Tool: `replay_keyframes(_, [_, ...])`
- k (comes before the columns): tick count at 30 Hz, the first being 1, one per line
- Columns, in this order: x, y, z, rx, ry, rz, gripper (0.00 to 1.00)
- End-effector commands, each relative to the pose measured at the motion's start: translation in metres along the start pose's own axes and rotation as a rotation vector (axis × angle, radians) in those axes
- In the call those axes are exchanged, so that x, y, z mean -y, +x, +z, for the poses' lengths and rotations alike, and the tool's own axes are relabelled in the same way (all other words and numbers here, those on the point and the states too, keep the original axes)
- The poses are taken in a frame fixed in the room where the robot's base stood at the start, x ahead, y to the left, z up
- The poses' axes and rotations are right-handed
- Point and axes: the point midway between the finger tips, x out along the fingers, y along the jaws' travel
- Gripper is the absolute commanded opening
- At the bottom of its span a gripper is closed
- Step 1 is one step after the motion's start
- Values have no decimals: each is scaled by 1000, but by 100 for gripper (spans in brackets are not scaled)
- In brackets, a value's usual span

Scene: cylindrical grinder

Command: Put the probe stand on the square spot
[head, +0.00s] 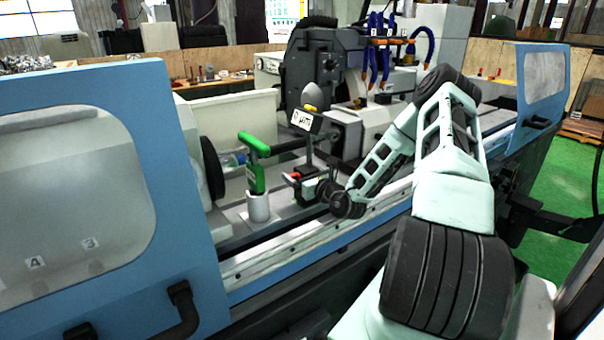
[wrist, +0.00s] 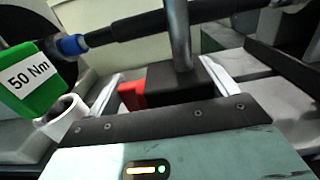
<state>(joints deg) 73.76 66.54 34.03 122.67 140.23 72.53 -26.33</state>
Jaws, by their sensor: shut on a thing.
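The probe stand (head: 309,154) has a dark block base with a red part at its side and a thin upright post. It is on the grinder, left of my arm's end in the head view. In the wrist view its black base (wrist: 180,84) sits between my two pale fingers, with the grey post rising from it. My gripper (wrist: 170,82) is shut on this base. In the head view my gripper (head: 310,188) is small and partly hidden. I cannot make out the square spot in either view. The base's underside is hidden, so I cannot tell whether it touches the surface.
A green tool (head: 256,165) stands in a white cup (head: 258,207) close left of the stand; its label reads 50 Nm in the wrist view (wrist: 32,78). A dark wheel (head: 212,168) is farther left. Blue doors (head: 185,235) flank the opening.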

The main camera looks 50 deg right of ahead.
Motion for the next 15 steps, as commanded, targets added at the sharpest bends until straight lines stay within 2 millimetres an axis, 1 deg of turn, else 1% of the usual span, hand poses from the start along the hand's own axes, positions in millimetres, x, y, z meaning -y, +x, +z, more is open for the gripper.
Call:
replay_keyframes(1, [0, 0, -1, 0, 0, 0, 88])
replay_keyframes(2, [0, 0, -1, 0, 0, 0, 97])
replay_keyframes(3, [0, 0, -1, 0, 0, 0, 100])
replay_keyframes(11, [0, 0, 2, 0, 0, 0, 100])
replay_keyframes(13, [0, -5, 1, -2, 0, 0, 100])
replay_keyframes(15, [0, -14, 0, -3, -1, 0, 100])
